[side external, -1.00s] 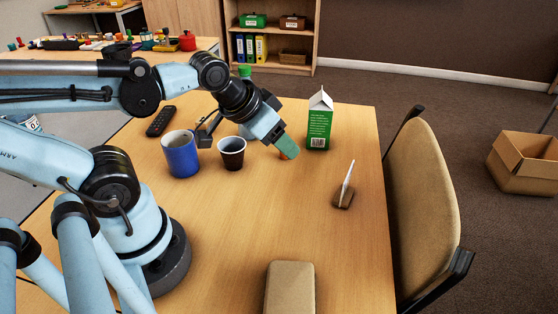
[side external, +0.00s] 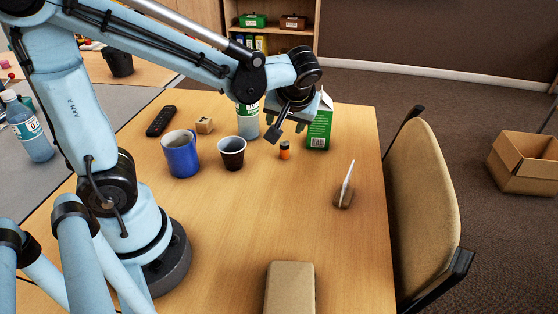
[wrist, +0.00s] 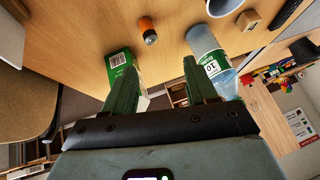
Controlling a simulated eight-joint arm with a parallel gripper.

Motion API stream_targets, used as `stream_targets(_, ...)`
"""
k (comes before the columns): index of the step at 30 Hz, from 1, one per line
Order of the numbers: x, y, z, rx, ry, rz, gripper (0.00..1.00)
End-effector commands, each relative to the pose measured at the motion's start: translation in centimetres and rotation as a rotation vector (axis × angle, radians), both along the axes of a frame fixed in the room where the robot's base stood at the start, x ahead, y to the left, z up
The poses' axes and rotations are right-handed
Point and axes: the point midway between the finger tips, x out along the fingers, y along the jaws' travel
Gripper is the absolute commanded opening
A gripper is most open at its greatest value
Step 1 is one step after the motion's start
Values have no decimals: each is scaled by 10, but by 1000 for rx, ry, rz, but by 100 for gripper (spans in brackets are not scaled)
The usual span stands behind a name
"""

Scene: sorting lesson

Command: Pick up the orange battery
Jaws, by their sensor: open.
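The orange battery (side external: 285,151), with a dark top, stands upright on the wooden table between the dark cup and the green carton. It also shows in the wrist view (wrist: 148,30), beyond my fingertips. My gripper (side external: 284,124) is above the battery and clear of it. Its two green fingers are apart with nothing held between them, as the wrist view (wrist: 160,64) shows.
The green-and-white carton (side external: 319,130) stands close right of the battery, and a water bottle (side external: 248,122) behind left. A dark cup (side external: 231,154), blue mug (side external: 181,156) and wooden cube (side external: 204,125) are left.

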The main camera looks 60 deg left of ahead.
Motion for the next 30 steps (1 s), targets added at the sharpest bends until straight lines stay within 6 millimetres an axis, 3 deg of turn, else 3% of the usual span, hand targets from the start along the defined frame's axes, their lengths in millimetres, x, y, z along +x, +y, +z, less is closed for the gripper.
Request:
stream_targets(6, 25, 11, -8, 177, -126, 322, 57)
stream_targets(13, 37, 13, -16, 335, -312, 575, 57)
stream_targets(20, 40, 12, -23, 389, -396, 660, 57)
stream_targets(30, 40, 12, -56, 388, -397, 661, 57)
